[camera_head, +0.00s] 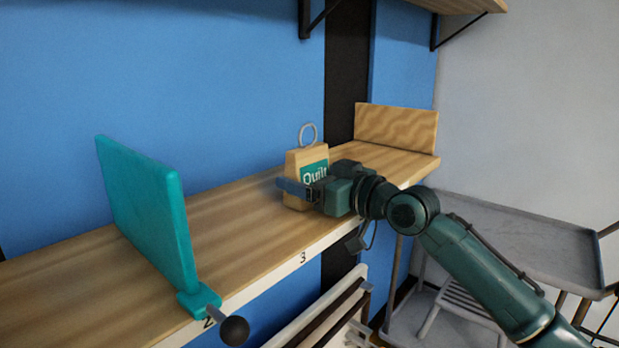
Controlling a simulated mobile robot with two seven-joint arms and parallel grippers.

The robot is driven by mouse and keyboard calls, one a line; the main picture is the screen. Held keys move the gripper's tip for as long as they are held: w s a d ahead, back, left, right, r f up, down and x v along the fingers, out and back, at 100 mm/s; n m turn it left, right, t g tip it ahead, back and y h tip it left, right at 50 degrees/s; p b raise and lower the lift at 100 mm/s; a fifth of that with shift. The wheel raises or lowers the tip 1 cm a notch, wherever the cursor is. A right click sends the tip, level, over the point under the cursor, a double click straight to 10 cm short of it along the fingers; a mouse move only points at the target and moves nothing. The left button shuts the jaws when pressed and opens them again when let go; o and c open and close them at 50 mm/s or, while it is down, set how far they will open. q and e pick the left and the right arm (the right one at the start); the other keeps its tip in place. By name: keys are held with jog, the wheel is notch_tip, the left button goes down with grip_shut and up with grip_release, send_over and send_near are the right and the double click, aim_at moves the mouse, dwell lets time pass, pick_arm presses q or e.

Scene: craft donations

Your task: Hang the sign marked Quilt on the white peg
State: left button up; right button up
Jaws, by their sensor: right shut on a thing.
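The sign marked Quilt (294,162) is a tan block-like piece with a teal label and a grey ring on top. It is upright at or just above the wooden shelf (250,215); I cannot tell whether its base touches. My right gripper (297,189) is shut on its lower part, coming from the right and hiding part of its front. My left gripper is not in view. No white peg shows in this view.
A teal upright panel (150,215) stands on the shelf at left, with a dark round knob (234,331) near its front foot. A wavy-patterned wooden board (396,128) stands at the shelf's right end. A grey cart (540,240) is at right. The shelf between panel and sign is clear.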

aim_at(314, 161)
jog(key=shift+c, duration=0.8)
jog(key=shift+r+p, duration=1.4)
jog(key=shift+r, duration=0.2)
jog(key=v, duration=1.6)
jog(key=shift+b, duration=0.35)
